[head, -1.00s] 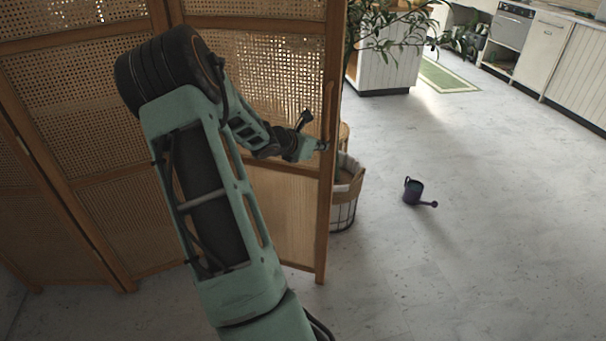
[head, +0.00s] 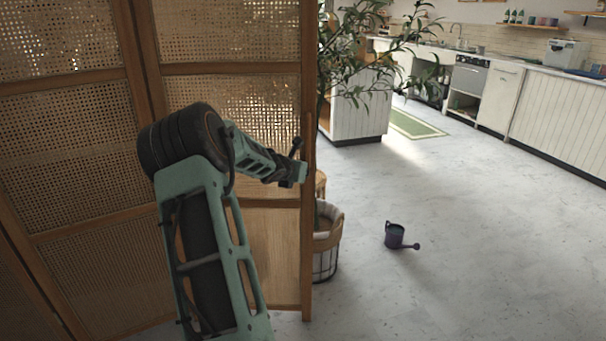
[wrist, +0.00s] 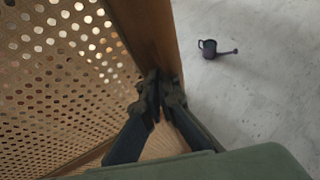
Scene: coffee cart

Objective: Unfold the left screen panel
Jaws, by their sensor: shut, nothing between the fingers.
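The folding screen has wooden frames and woven cane panels. A slim vertical wooden strip (head: 309,135) runs along this panel's outer edge. I cannot tell whether the fingertips touch the wood. Part of the screen is hidden behind my arm.
A basket (head: 326,245) stands just right of the panel's edge, below a leafy plant (head: 370,50). A dark watering can (head: 396,236) is on the floor. White kitchen counters (head: 560,110) line the back right. The pale floor (head: 480,240) between is open.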

